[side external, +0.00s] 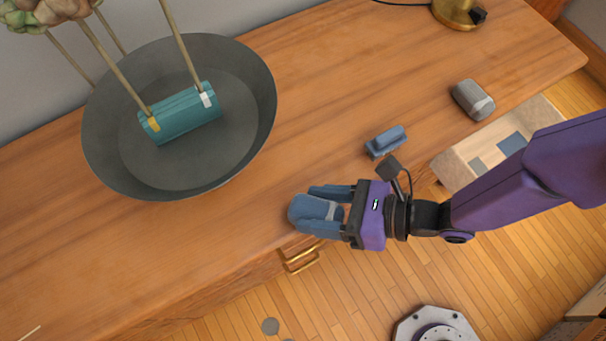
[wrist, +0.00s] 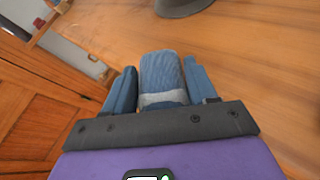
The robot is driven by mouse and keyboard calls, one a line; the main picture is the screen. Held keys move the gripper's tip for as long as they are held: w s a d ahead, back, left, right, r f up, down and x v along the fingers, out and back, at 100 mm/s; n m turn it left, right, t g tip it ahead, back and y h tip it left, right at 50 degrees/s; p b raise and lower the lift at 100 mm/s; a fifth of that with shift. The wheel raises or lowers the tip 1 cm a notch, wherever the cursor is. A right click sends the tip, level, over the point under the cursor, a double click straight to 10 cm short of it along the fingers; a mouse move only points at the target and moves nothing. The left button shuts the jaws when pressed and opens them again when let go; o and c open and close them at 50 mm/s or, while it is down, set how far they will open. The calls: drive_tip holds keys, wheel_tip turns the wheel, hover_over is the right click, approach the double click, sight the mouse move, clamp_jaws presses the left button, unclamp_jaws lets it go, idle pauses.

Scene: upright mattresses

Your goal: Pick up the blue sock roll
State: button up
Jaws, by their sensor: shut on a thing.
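The blue sock roll (side external: 304,207) is at the front edge of the wooden dresser top, with a grey band around it. My gripper (side external: 322,211) is shut on it, one finger on each side. In the wrist view the sock roll (wrist: 162,75) sits between the two blue fingers of my gripper (wrist: 162,88). Its lower end is hidden by the gripper body. I cannot tell whether it touches the dresser top.
A large dark bowl (side external: 247,95) holding a teal cylinder (side external: 182,112) with sticks stands at the left. A blue block-like item (side external: 386,141) and a grey roll (side external: 473,99) lie at the right. A brass lamp base (side external: 457,12) is behind.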

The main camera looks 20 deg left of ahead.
drive_tip(key=s+d, duration=0.8)
drive_tip(key=w+d+r+m+t+h, duration=0.1)
drive_tip(key=w+d+m+t, duration=0.3)
drive_tip(key=w, duration=0.6)
drive_tip(key=w+d+r+m+t+h, duration=0.1)
drive_tip(key=w+d+r+m+t, duration=0.15)
drive_tip(key=w+d, duration=0.55)
drive_tip(key=w+d+r+m+t+h, duration=0.1)
drive_tip(key=w+d+m+t+h, duration=0.2)
drive_tip(key=w, duration=0.8)
drive_tip(key=w+d+r+m+t+h, duration=0.1)
drive_tip(key=w+d+m+h, duration=0.1)
drive_tip(key=d, duration=0.9)
drive_tip(key=w+d+r+m+t+h, duration=0.1)
drive_tip(key=w+d+m+t+h, duration=0.1)
drive_tip(key=d, duration=0.9)
drive_tip(key=w+d+r+m+t+h, duration=0.1)
drive_tip(key=d+m+h, duration=0.3)
drive_tip(key=d, duration=0.8)
drive_tip(key=shift+w+r+m+t+h, duration=0.35)
drive_tip(key=shift+w+m+t, duration=0.1)
drive_tip(key=shift+w+m, duration=0.15)
drive_tip(key=shift+w+a, duration=0.1)
drive_tip(key=shift+a, duration=0.05)
